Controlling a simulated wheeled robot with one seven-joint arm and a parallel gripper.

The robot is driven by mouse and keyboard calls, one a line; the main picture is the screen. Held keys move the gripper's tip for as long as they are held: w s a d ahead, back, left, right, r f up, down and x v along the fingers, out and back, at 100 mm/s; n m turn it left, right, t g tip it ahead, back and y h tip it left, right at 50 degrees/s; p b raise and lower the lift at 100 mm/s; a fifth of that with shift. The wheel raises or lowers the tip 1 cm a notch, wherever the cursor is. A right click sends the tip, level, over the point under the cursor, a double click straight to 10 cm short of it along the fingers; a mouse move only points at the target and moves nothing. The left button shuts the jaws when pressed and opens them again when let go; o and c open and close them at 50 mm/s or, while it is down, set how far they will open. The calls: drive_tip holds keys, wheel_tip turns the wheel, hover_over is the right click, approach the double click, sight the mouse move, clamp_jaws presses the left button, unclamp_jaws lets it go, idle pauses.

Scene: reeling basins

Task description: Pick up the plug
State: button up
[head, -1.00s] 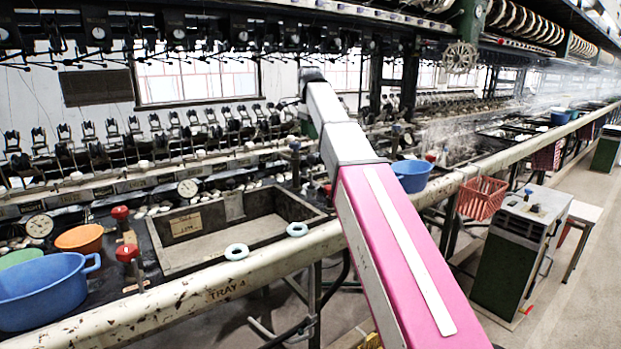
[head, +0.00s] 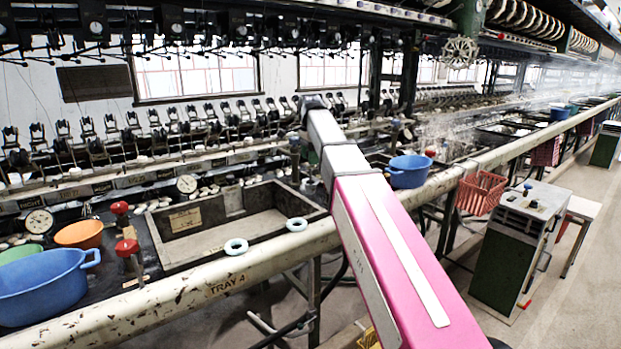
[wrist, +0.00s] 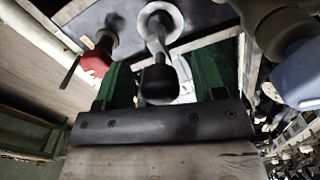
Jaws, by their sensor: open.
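My gripper (wrist: 163,74) shows in the wrist view with its two green fingers apart. A dark, round-ended piece (wrist: 159,84) on a pale stem lies between the fingers, with visible space on both sides. It may be the plug, but I cannot tell for certain. The stem comes from a grey-white ring-shaped fitting (wrist: 160,20) just beyond the fingertips. In the head view my pink and white arm reaches toward the bench, and my gripper is hidden behind it. I cannot pick out a plug in the head view.
In the wrist view a red knob (wrist: 95,65) is left of the fingers and a blue-grey one (wrist: 300,75) is right. In the head view an open basin (head: 215,228), blue bowls (head: 45,285) (head: 408,172) and a long pipe rail (head: 150,310) border the arm.

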drive_tip(key=c, duration=0.9)
drive_tip(key=shift+c, duration=0.2)
